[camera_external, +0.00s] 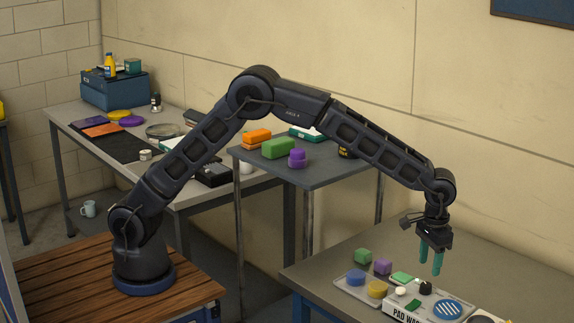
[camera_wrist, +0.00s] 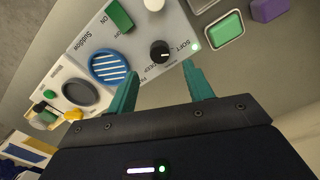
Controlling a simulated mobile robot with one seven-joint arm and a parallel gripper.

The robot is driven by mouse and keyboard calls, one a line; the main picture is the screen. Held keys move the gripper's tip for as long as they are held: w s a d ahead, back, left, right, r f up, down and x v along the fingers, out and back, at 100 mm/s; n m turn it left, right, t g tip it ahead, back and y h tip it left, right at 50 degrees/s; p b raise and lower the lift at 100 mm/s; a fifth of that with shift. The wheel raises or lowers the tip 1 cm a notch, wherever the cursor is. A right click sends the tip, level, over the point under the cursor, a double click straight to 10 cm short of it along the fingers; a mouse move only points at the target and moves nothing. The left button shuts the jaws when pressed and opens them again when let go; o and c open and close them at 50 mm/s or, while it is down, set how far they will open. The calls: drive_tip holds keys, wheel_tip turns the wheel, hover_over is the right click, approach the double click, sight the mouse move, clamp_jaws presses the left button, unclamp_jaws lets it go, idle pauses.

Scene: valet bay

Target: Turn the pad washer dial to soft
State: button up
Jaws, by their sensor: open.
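The pad washer (camera_external: 398,312) is a pale control box on the right-hand bench. Its black dial (camera_wrist: 160,51) shows in the wrist view, with SOFT and DEEP printed around it; it also shows in the external view (camera_external: 425,287). A small light mark is on the dial, but I cannot tell clearly which word it faces. A small pale green lamp (camera_wrist: 196,46) is near SOFT. My gripper (camera_external: 430,267) points down above the washer, apart from the dial. In the wrist view its teal fingers (camera_wrist: 161,72) are open and empty, on either side below the dial.
The washer also carries a green switch (camera_wrist: 118,17), a white knob (camera_wrist: 153,4) and a blue striped disc (camera_wrist: 109,67). Beside it are a green pad in a tray (camera_wrist: 225,28), a purple block (camera_external: 383,267), a green block (camera_external: 363,255) and blue and yellow pieces. A wall stands behind.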

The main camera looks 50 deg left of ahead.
sight(426, 284)
drive_tip(key=shift+r, duration=2.1)
drive_tip(key=w+a+r+n, duration=0.1)
drive_tip(key=a+r, duration=0.4)
drive_tip(key=a, duration=0.5)
drive_tip(key=w+a+r+t+h, duration=0.1)
drive_tip(key=w+a+r, duration=0.1)
drive_tip(key=a+r, duration=0.55)
drive_tip(key=w+a+r+n, duration=0.1)
drive_tip(key=a+r, duration=0.2)
drive_tip(key=a, duration=0.8)
drive_tip(key=s+a+r+t, duration=0.1)
drive_tip(key=s+a+r, duration=0.2)
drive_tip(key=a, duration=0.6)
drive_tip(key=s+a+r, duration=0.2)
drive_tip(key=s+a, duration=0.1)
drive_tip(key=a, duration=0.7)
drive_tip(key=s+a+f+n+t, duration=0.1)
drive_tip(key=s+a+f, duration=0.1)
drive_tip(key=s+a, duration=0.8)
drive_tip(key=s+a+f+n+t+y, duration=0.1)
drive_tip(key=s+a+f, duration=0.2)
drive_tip(key=s+a, duration=0.7)
drive_tip(key=s, duration=0.2)
drive_tip(key=shift+s+f+n+t, duration=0.15)
drive_tip(key=shift+s+n+t, duration=0.15)
